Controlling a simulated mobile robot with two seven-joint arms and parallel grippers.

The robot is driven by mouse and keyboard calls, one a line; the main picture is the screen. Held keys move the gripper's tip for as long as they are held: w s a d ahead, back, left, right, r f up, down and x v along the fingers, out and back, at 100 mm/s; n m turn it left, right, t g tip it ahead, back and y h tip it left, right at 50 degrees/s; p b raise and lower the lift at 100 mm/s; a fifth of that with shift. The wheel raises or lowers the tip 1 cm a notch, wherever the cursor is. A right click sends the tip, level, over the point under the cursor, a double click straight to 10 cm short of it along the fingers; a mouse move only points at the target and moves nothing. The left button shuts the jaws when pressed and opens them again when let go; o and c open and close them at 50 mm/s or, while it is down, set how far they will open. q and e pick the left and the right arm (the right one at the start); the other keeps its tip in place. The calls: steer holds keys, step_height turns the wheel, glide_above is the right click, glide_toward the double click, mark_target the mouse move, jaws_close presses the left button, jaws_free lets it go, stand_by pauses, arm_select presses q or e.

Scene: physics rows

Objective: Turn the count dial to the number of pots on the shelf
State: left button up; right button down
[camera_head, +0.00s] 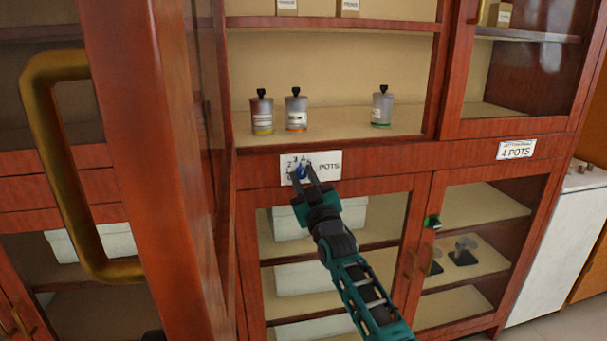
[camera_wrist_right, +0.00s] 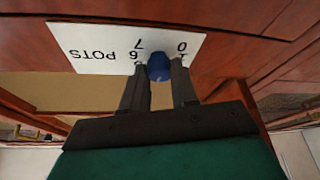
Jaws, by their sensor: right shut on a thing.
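The count dial's blue knob (camera_head: 301,172) sits on a white plate (camera_head: 328,163) marked with numbers and "POTS", on the cabinet rail. My right gripper (camera_head: 306,175) is shut on the knob. The right wrist view shows the blue knob (camera_wrist_right: 159,67) between both fingers, with 0, 1, 6 and 7 readable around it upside down; the other numbers and any pointer are hidden.
An open door with a brass handle (camera_head: 40,160) stands at the left. Glass doors below cover white boxes (camera_head: 300,280). A small green and black thing (camera_head: 432,222) is at the lower right door.

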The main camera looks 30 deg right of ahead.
steer(key=n+y, duration=0.1)
steer(key=n+y+p, duration=0.1)
steer(key=n, duration=0.1)
steer(key=shift+d+r+n, duration=0.1)
steer(key=shift+r+n, duration=0.1)
steer(key=shift+n, duration=0.1)
steer(key=shift+n+y+p, duration=0.4)
steer(key=shift+n+p, duration=0.2)
steer(key=shift+n, duration=0.2)
arm_select(q)
steer(key=shift+s+a+r+y+p, duration=0.3)
steer(key=shift+s+a, duration=0.25)
steer(key=shift+a, duration=0.3)
arm_select(e)
steer(key=shift+n+g, duration=0.4)
steer(key=shift+n, duration=0.3)
arm_select(q)
steer(key=shift+a, duration=0.1)
arm_select(e)
steer(key=shift+y, duration=0.4)
steer(key=shift+s, duration=0.1)
steer(key=c, duration=0.9)
jaws_free()
steer(key=shift+o, duration=0.2)
